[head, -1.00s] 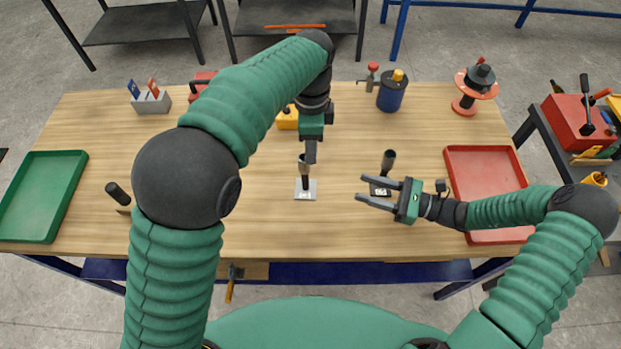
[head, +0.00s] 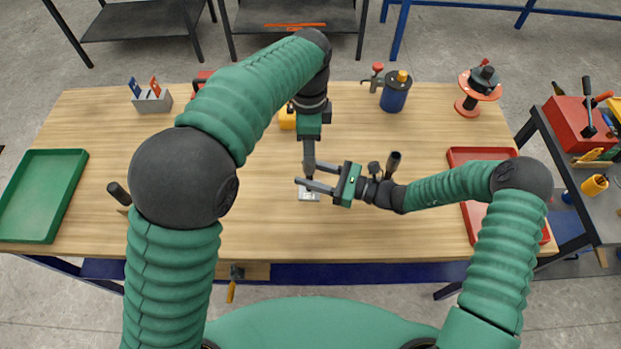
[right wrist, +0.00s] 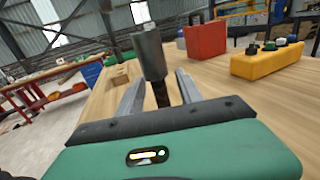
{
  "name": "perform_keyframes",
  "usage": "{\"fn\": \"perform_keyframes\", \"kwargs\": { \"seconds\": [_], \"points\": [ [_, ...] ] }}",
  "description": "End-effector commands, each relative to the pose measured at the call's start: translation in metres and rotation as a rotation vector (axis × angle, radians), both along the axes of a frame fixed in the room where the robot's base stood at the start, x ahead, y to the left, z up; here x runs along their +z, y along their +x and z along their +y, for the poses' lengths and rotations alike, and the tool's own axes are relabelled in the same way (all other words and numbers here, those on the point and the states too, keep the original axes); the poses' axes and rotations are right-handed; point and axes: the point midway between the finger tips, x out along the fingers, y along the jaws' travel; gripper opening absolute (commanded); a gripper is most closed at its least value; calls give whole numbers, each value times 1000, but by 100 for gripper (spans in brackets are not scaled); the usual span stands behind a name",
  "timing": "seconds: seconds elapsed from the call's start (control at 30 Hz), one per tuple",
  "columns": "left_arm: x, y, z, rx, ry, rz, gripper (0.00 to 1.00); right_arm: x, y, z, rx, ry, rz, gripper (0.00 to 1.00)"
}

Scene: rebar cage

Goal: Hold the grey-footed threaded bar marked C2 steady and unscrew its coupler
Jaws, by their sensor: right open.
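The grey-footed threaded bar (head: 309,196) stands upright near the table's middle; its foot label is too small to read surely. In the right wrist view the dark bar (right wrist: 161,95) carries a grey cylindrical coupler (right wrist: 150,54) on top. My right gripper (head: 301,174) is open, with one finger on each side of the bar below the coupler; I cannot tell whether either touches. My left gripper (head: 309,171) points down from above over the bar. It is seen edge-on and hides the coupler in the head view, so its jaw state is unclear.
Another coupler-topped bar (head: 394,158) stands just behind my right wrist. A dark cylinder (head: 118,193) is at the left, by a green tray (head: 42,195). A red tray (head: 480,154) lies under my right arm. The table's front middle is clear.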

Motion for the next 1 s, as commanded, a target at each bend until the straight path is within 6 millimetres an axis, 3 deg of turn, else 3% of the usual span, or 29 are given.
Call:
{"fn": "perform_keyframes", "kwargs": {
  "seconds": [0.03,0.37,1.0],
  "points": [
    [0,0,0,0,0,0,45,0,0,0,0,0,0,43],
    [0,0,-3,0,3,0,45,0,0,-3,0,2,0,0],
    [0,0,-2,0,2,0,45,-1,0,-2,1,1,1,0]
  ]
}}
